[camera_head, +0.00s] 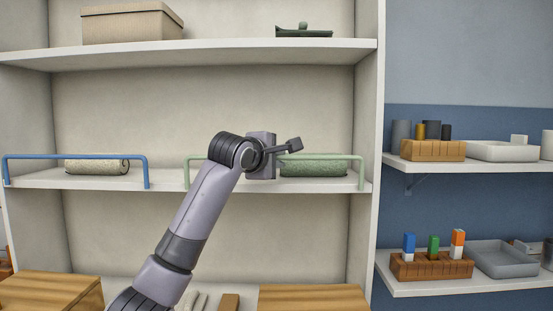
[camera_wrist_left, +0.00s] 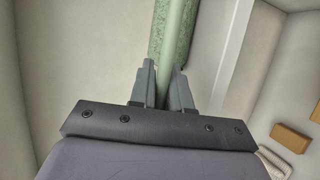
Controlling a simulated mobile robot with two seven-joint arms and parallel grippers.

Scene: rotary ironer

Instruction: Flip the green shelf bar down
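The green shelf bar (camera_head: 335,156) stands up along the front edge of the middle shelf (camera_head: 215,180), with a leg at each end. My left gripper (camera_head: 294,145) is at the middle of the bar and hides part of it. In the left wrist view the bar (camera_wrist_left: 170,40) runs down toward the gap between my left fingertips (camera_wrist_left: 163,72). The fingers are apart, one on each side of the bar's line. I cannot tell whether they touch it. My right gripper is in neither view.
A rolled green towel (camera_head: 313,167) lies behind the bar. A blue bar (camera_head: 75,156) stands at the left, with a pale roll (camera_head: 97,166) behind it. The upper shelf (camera_head: 215,53) is above my gripper. Side shelves (camera_head: 480,161) with blocks and trays are at the right.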

